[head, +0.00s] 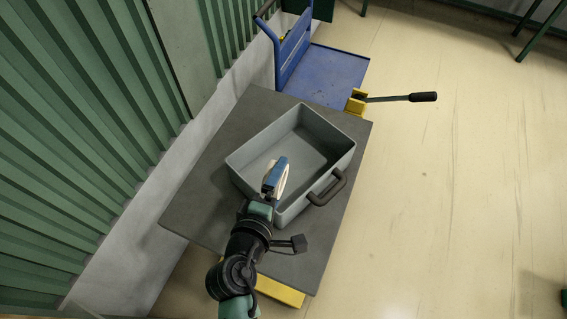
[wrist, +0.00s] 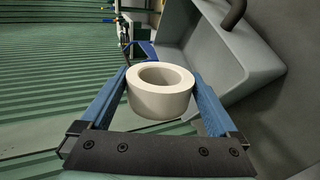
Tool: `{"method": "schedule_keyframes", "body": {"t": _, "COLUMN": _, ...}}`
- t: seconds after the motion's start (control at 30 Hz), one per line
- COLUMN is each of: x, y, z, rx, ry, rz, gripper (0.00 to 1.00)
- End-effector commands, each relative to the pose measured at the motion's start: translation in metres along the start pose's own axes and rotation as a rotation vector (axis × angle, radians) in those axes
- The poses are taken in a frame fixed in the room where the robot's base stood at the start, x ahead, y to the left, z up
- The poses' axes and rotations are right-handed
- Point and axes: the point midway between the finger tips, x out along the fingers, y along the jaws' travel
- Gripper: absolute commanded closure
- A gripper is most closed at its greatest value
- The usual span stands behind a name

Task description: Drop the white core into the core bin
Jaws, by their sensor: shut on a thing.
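The white core (wrist: 160,101) is a short, thick-walled ring. In the wrist view it sits between the two blue fingers of my gripper (wrist: 159,92), which is shut on it. In the head view a small pale part of the core (head: 283,181) shows beside my gripper (head: 274,178). The core bin appears to be the grey open bin (head: 240,173) with a dark handle on its right side. My gripper is at the bin's near side, with the core at or over its near wall; the exact height is hard to tell. The bin floor that shows is empty.
The bin stands on a dark grey table top (head: 195,207). A blue platform cart (head: 335,75) and a yellow fitting with a black-gripped lever (head: 410,98) are beyond it. A green corrugated wall (head: 60,130) runs along the left. The floor at right is clear.

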Motion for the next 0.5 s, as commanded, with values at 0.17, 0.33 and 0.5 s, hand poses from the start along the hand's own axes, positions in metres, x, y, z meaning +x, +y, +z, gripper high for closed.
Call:
{"method": "schedule_keyframes", "body": {"t": 0.17, "x": 0.015, "y": 0.001, "z": -0.001, "rx": 0.000, "ry": -0.003, "rz": 0.002, "gripper": 0.62}}
{"method": "schedule_keyframes", "body": {"t": 0.33, "x": 0.038, "y": 0.003, "z": -0.002, "rx": 0.002, "ry": -0.003, "rz": 0.002, "gripper": 0.62}}
{"method": "schedule_keyframes", "body": {"t": 0.5, "x": 0.062, "y": 0.006, "z": -0.003, "rx": 0.001, "ry": -0.002, "rz": 0.003, "gripper": 0.62}}
